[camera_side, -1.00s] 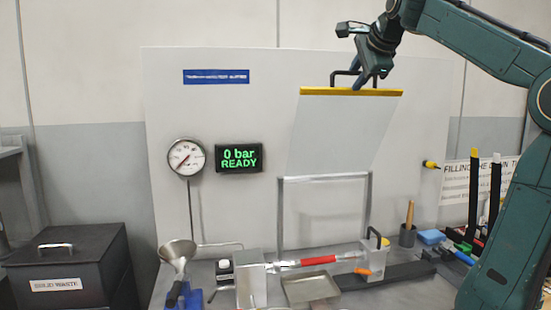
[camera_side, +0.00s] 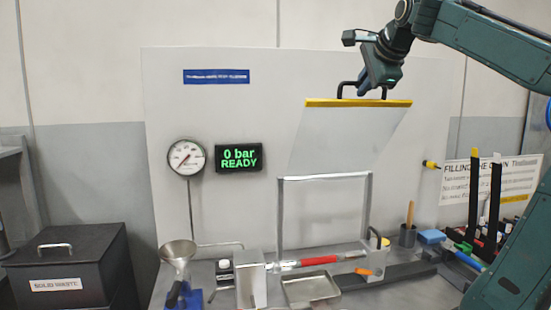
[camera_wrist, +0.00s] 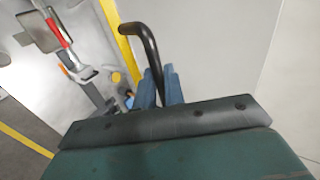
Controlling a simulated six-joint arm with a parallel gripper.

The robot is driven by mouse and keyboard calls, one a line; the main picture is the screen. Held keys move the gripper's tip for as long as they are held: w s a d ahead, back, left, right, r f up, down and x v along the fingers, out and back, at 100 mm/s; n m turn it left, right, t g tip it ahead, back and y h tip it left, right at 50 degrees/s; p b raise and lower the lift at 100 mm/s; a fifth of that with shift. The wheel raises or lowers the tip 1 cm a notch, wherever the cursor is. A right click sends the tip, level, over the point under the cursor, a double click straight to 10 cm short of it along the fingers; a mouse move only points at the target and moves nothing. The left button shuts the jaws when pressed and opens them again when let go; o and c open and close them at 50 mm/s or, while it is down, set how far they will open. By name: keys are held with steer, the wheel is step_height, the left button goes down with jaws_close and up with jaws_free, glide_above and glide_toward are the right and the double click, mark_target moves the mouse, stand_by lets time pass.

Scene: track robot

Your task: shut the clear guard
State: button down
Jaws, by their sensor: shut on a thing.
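The clear guard (camera_side: 345,140) is a see-through panel with a yellow top edge and a black handle (camera_side: 342,88). It is raised and tilted above a grey metal frame (camera_side: 325,177) on the bench. My gripper (camera_side: 364,92) is at the guard's top edge, shut on the handle near its right part. In the wrist view, the blue fingers (camera_wrist: 160,88) close around one leg of the black handle (camera_wrist: 138,28), with the yellow edge (camera_wrist: 118,40) beside it. The fingertips are partly hidden by the wrist housing.
Below the guard are a red-banded tube (camera_side: 318,261), a metal tray (camera_side: 311,289) and a block with an orange part (camera_side: 364,271). A gauge (camera_side: 187,157) and a display reading "0 bar READY" (camera_side: 239,157) are on the back panel. A black waste bin (camera_side: 75,265) stands at left.

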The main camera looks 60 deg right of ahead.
steer(key=shift+s, duration=0.1)
steer(key=shift+s+a+f, duration=1.85)
steer(key=shift+f, duration=0.15)
steer(key=s+a+f, duration=0.3)
steer(key=f, duration=0.2)
steer(key=shift+f, duration=0.25)
stand_by(0.4)
steer(key=c, duration=0.8)
jaws_free()
steer(key=shift+c, duration=0.2)
